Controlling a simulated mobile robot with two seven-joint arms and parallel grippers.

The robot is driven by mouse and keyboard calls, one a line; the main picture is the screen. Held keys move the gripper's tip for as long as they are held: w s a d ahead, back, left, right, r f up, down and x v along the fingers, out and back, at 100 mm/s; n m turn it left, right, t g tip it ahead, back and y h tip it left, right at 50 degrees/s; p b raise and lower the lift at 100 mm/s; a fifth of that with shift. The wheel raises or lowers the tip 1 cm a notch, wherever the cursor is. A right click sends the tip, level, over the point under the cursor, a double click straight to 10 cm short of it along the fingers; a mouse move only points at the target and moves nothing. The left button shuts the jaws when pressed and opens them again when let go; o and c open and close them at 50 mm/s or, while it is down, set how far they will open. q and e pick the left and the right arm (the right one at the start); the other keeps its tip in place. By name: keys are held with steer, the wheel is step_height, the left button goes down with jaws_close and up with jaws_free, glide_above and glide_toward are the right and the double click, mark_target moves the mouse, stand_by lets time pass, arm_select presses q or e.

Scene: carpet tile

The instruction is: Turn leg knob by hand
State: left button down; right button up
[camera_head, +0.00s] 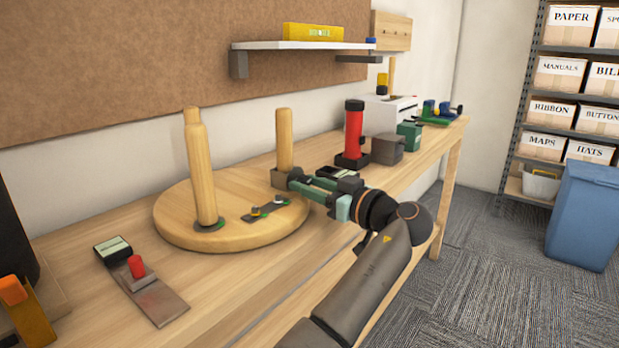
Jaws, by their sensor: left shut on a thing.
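A round wooden top (175,222) lies on the workbench. A tall turned wooden leg (200,170) stands upright on its left part. A shorter wooden leg (284,138) stands at its back, with a grey block (279,178) at its foot.
A metal plate with a red knob (137,267) lies at the bench's front left. A red cylinder (354,132) on a dark base and a grey box (387,149) stand behind my gripper. A shelf (302,46) overhangs the back. A blue bin (581,215) stands right of the bench.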

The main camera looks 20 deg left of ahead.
arm_select(q)
steer(key=shift+r+m+p, duration=0.3)
steer(key=shift+m+p, duration=0.75)
steer(key=shift+m, duration=0.05)
steer(key=shift+f+m+p, duration=0.2)
steer(key=shift+m+p, duration=0.8)
steer(key=shift+m, duration=0.1)
arm_select(e)
steer(key=shift+n+t, duration=0.3)
steer(key=shift+d+r, duration=0.15)
steer(key=shift+r, duration=1.05)
steer(key=shift+d+r, duration=0.1)
steer(key=shift+r, duration=1.1)
steer(key=shift+h, duration=0.4)
arm_select(q)
steer(key=c, duration=0.8)
jaws_free()
arm_select(e)
steer(key=shift+d, duration=0.1)
arm_select(q)
steer(key=shift+d, duration=0.15)
